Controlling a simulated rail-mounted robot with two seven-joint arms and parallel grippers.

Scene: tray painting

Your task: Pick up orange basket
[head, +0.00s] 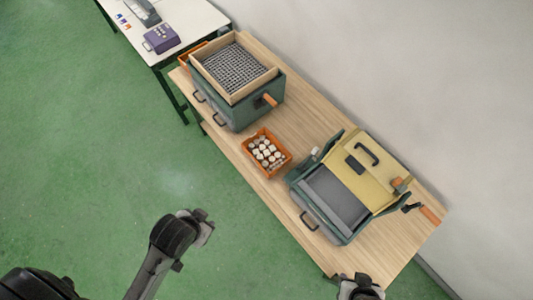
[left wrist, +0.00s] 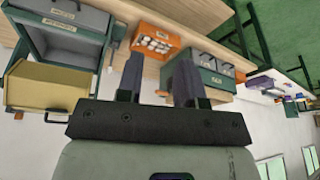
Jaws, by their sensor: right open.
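The orange basket (head: 267,174) stands on the wooden table between the two green machines in the head view. It holds several small pale-topped items. In the left wrist view the basket (left wrist: 158,29) shows upside down beyond my left fingers. My left gripper (left wrist: 158,62) is open and empty, its two dark fingers apart, clear of the basket. My right gripper (head: 360,288) is open at the bottom edge of the head view, partly cut off, near the table's front edge and away from the basket.
A green machine with a wood-framed mesh top (head: 235,65) stands left of the basket. A green machine with a yellow lid (head: 370,170) stands close on its right. Another orange container (head: 187,57) is partly hidden at the far end. A white table (head: 190,20) stands beyond.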

